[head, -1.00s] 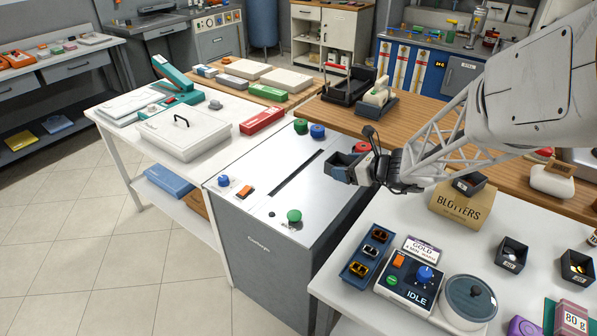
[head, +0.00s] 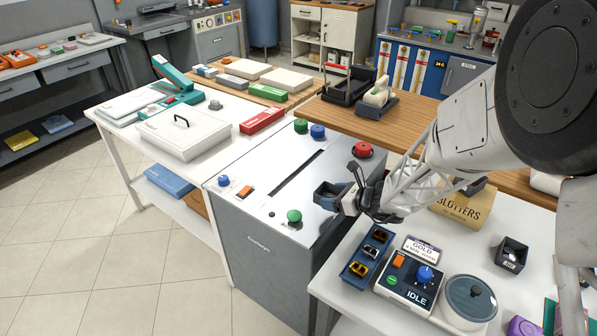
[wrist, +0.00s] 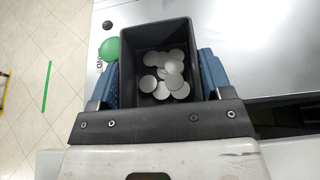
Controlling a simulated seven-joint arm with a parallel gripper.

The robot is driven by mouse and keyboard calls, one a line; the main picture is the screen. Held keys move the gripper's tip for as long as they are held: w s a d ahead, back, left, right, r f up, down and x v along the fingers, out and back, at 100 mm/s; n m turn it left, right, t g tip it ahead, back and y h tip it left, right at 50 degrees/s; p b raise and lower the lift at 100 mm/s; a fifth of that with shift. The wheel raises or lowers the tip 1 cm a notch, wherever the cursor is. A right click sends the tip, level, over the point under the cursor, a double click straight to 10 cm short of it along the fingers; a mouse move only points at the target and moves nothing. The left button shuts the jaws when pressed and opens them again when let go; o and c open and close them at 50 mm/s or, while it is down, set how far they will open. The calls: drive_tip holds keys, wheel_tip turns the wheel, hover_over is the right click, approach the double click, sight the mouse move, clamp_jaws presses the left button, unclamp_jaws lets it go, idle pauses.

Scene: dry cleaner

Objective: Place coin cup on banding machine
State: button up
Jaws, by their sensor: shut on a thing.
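The coin cup is a small dark square cup (head: 328,194) with several silver discs inside, which show in the wrist view (wrist: 167,74). My gripper (head: 345,199) is shut on the cup, with a blue pad on each side of it in the wrist view. The banding machine appears to be the grey cabinet with a silver top (head: 240,205) and a dark slot. The cup is over the right part of this top. Whether its base touches the top I cannot tell.
A green knob (head: 294,215) lies left of the cup, and a red button (head: 362,149) is behind it. A white table (head: 325,283) at right holds an IDLE control box (head: 409,279), a round lidded pot (head: 468,300) and a dark cup (head: 511,254). The silver top's left part is mostly clear.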

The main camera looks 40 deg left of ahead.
drive_tip(key=w+a, duration=0.3)
drive_tip(key=w, duration=0.1)
drive_tip(key=w+a+f, duration=0.1)
drive_tip(key=w+a, duration=0.6)
drive_tip(key=w, duration=0.1)
drive_tip(key=shift+a+f, duration=0.25)
idle(0.4)
drive_tip(key=shift+f, duration=1.75)
drive_tip(key=shift+f, duration=0.15)
drive_tip(key=o, duration=1)
drive_tip(key=shift+r, duration=0.2)
